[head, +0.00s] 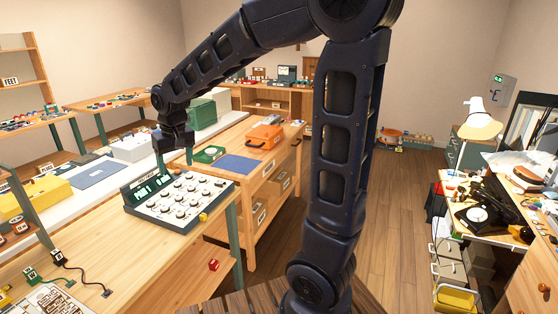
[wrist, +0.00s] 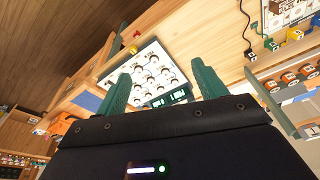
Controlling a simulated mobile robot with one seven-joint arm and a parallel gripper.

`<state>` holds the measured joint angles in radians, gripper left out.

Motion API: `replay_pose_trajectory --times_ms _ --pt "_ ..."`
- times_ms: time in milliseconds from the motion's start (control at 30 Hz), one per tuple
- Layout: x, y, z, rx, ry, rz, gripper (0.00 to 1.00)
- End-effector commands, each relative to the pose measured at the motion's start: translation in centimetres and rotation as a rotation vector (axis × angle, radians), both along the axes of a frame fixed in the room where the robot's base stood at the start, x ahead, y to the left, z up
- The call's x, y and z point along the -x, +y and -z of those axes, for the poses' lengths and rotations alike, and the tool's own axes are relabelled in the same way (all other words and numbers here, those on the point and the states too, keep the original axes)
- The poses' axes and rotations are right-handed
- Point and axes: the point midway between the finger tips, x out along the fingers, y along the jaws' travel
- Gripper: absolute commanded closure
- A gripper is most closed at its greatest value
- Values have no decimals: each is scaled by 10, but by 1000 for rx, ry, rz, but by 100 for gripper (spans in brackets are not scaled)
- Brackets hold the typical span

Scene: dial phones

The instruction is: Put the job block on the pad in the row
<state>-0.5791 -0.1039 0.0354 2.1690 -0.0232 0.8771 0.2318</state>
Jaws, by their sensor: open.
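A keypad-like device (head: 180,197) with rows of round dark-rimmed pads and a green-lit display (head: 152,186) stands on the wooden bench. It also shows between my fingers in the wrist view (wrist: 150,74). My gripper (head: 163,160) is open and empty, above the far side of the device. In the wrist view its two green fingers (wrist: 161,72) are spread apart. A small red block (head: 213,265) is lower, at the bench's side. I cannot tell which block is the job block.
A blue mat (head: 240,164), an orange case (head: 264,137) and a green tray (head: 209,154) are on the bench behind. Black and green plugs on cords (head: 58,257) lie at front left. A black telephone (head: 480,205) stands on the right desk.

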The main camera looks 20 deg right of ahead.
Motion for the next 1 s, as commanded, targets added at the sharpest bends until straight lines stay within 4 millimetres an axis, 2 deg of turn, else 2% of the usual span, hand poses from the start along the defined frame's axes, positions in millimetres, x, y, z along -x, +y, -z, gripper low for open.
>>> replay_pose_trajectory --times_ms 33,200,367,500,733,900,1000 --pt "3 -24 -9 -6 -13 29 30" --pt "20 -92 -27 -17 -49 102 30" --pt "46 -150 -38 -24 -86 174 30" --pt "73 -193 -42 -26 -117 235 30" --pt "123 -250 -40 -24 -168 332 30" --pt "151 -271 -34 -20 -193 380 30" --pt "159 -277 -32 -18 -201 393 30"
